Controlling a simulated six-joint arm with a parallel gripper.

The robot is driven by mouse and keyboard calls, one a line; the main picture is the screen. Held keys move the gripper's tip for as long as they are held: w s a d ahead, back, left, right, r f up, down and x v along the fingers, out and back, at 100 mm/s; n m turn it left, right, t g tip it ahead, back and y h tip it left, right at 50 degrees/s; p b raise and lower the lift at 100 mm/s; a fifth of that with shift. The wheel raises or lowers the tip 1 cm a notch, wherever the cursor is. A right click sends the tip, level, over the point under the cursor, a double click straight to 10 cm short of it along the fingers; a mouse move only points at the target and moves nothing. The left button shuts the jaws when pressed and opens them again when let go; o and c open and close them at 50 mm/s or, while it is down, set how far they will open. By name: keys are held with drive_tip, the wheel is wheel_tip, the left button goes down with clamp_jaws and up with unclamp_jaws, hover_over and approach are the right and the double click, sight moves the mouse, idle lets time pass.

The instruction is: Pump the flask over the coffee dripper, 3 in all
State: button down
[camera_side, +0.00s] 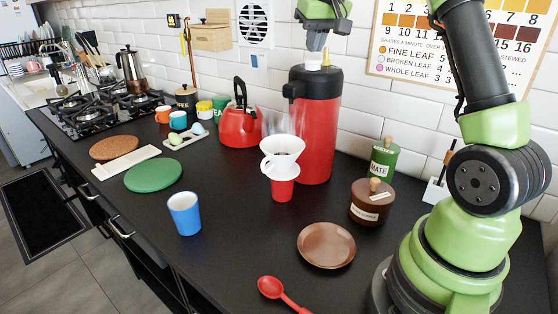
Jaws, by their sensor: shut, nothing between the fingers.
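The flask (316,130) is a tall red pump flask with a black top and a pale pump button (313,62). It stands upright at the back of the counter near the wall. The coffee dripper (281,160) is white with dark contents, and it sits on a red cup (282,188) in front of the flask, under its spout. Faint steam shows around the dripper. My gripper (317,42) is shut and empty, pointing down right above the pump button. I cannot tell whether the fingertips touch the button.
A red kettle (239,125) stands left of the flask. A green MATE canister (382,160) and a brown canister (370,203) stand to the right. A brown plate (326,246), red spoon (282,292) and blue cup (184,214) lie in front. The counter's centre is clear.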

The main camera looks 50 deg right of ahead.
drive_tip(key=shift+f, duration=1.1)
drive_tip(key=shift+r, duration=1.4)
drive_tip(key=shift+f, duration=0.2)
drive_tip(key=shift+f, duration=1.2)
drive_tip(key=shift+r, duration=1.4)
drive_tip(key=shift+r, duration=0.1)
